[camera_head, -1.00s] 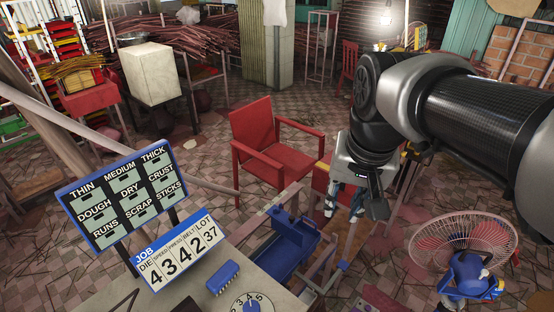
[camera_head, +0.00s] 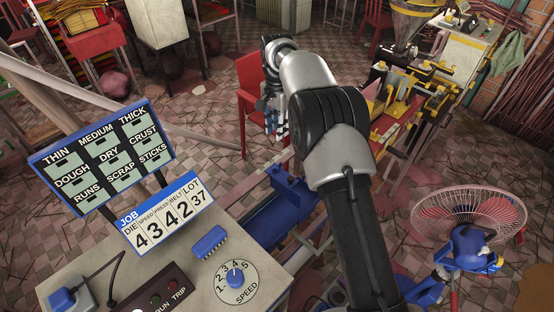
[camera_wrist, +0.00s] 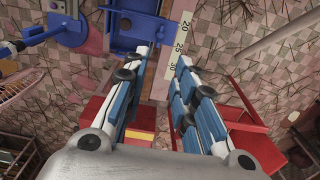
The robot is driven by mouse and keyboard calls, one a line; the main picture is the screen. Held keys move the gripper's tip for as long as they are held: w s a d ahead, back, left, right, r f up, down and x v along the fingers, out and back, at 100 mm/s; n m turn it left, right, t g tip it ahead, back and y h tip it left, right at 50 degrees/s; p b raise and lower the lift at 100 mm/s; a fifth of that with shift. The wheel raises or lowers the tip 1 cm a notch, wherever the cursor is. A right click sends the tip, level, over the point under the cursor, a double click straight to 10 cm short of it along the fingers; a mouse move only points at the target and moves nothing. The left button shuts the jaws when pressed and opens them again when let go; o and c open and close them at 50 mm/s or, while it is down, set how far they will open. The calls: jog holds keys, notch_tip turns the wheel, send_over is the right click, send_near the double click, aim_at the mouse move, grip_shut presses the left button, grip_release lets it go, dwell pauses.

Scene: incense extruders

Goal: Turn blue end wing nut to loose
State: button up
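I cannot pick out the blue end wing nut with certainty in either view. A blue machine body (camera_head: 280,210) stands right of the control table in the head view. A blue trough (camera_wrist: 135,22) shows beyond my fingertips in the wrist view, with a blue round part (camera_wrist: 70,18) to its left. My gripper (camera_head: 275,122) is in front of the red chair in the head view. In the wrist view my gripper (camera_wrist: 163,58) has its two fingers apart with nothing between them. It appears clear of the blue parts.
A control table with a speed dial (camera_head: 235,278) and a job board (camera_head: 165,222) is at the lower left. A wire-guarded fan (camera_head: 470,215) stands at the right. A red chair (camera_head: 252,95) is behind my gripper. A numbered scale strip (camera_wrist: 178,45) runs beside the trough.

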aim_at(277, 168)
notch_tip(277, 168, down, 17)
jog(key=b, duration=0.4)
jog(key=shift+f, duration=0.2)
jog(key=shift+c, duration=0.5)
grip_shut()
